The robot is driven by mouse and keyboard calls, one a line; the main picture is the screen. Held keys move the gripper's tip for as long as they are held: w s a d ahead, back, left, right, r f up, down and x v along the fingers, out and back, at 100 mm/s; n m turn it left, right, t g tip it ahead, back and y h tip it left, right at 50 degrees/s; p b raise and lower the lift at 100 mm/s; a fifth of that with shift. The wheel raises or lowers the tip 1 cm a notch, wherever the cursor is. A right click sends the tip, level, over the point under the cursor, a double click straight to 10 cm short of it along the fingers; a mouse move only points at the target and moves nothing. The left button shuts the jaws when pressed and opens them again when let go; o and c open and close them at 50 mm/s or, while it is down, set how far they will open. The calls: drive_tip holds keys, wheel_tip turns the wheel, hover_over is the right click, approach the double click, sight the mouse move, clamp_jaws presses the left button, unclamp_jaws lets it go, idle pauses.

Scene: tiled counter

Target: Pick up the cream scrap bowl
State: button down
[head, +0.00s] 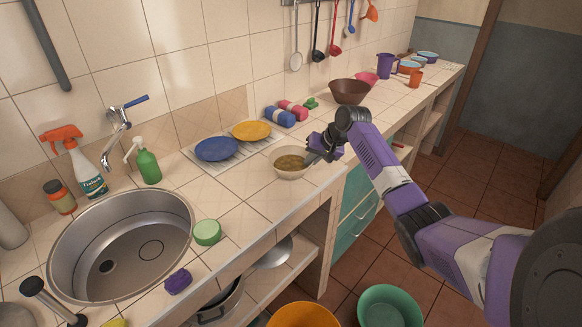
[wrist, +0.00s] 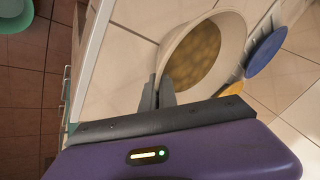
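The cream scrap bowl (head: 291,174) stands upright on the tiled counter near its front edge, with murky brownish contents inside. In the wrist view the bowl (wrist: 226,22) fills the upper middle. My gripper (head: 311,157) is at the bowl's right rim in the head view. In the wrist view my gripper (wrist: 158,88) has one grey finger outside the bowl wall and one inside, close together with the rim between them. It looks shut on the rim. The fingertips are partly hidden in the head view. I see no clear gap between bowl and counter.
Blue (head: 217,149) and yellow (head: 251,131) plates lie on a mat behind the bowl. A green round container (head: 207,232) and the sink (head: 120,250) are to the left. A brown bowl (head: 349,92) stands farther right. The counter's front edge is close.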

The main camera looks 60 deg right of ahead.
idle(0.4)
wheel_tip(320, 180, up, 20)
drive_tip(key=b, duration=0.2)
idle(0.3)
drive_tip(key=shift+a, duration=0.1)
idle(1.8)
